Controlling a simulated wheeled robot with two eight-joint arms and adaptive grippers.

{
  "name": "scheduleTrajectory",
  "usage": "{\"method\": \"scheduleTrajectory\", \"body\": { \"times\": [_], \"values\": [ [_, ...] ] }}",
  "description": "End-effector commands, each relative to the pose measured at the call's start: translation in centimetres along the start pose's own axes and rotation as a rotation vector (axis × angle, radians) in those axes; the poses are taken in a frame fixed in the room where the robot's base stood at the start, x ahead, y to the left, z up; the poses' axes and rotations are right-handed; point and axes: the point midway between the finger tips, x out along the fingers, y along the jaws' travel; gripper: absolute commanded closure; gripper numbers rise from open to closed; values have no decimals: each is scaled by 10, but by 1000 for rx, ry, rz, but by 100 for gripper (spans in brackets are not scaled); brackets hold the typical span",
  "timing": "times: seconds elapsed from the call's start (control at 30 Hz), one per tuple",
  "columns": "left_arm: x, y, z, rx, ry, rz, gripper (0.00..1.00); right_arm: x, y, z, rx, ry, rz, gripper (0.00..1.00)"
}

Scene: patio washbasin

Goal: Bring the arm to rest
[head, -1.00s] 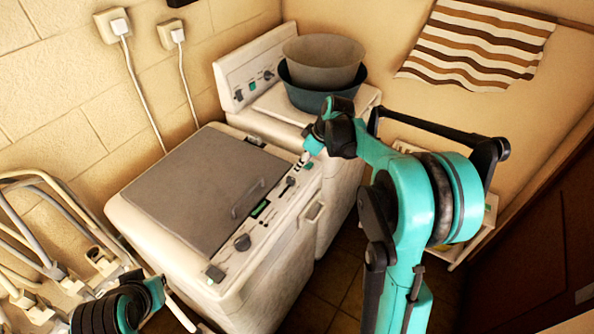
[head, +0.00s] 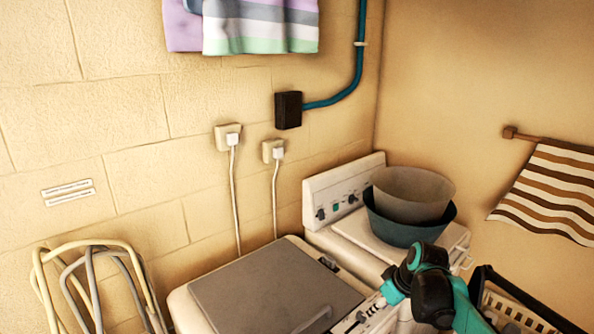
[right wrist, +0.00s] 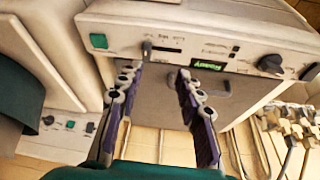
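My right arm comes in at the lower right of the head view. My right gripper (head: 378,301) is small there, beside the front panel of the grey-lidded washing machine (head: 270,290). In the right wrist view its two dark fingers (right wrist: 158,75) are spread apart with nothing between them. They point toward the machine's control panel (right wrist: 195,42), which has a dark lever, a lit green display (right wrist: 207,65) and a black knob (right wrist: 270,66). I cannot tell whether the fingertips touch the panel. My left arm and gripper are not in view.
A second white machine (head: 340,208) stands behind, carrying two stacked basins (head: 410,200). A basket (head: 520,305) lies right of my arm. A striped towel (head: 550,190) hangs at the right.

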Motion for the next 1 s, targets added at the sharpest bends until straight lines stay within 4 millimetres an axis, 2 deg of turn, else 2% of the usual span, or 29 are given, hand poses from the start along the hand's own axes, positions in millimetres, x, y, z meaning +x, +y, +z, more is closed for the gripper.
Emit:
{"method": "scheduleTrajectory", "body": {
  "times": [0.03,0.2,0.4,0.5,0.6,0.7,1.0],
  "values": [
    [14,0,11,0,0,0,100,4,-20,15,30,3,21,64],
    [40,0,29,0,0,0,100,3,-72,60,167,36,103,64],
    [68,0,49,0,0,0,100,20,-123,122,317,106,184,64],
    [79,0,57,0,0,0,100,32,-141,150,381,145,211,64],
    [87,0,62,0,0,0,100,44,-153,171,430,178,229,64],
    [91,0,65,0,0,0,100,51,-160,183,461,201,238,64],
    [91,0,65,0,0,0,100,53,-163,188,479,214,243,64]
  ]
}}
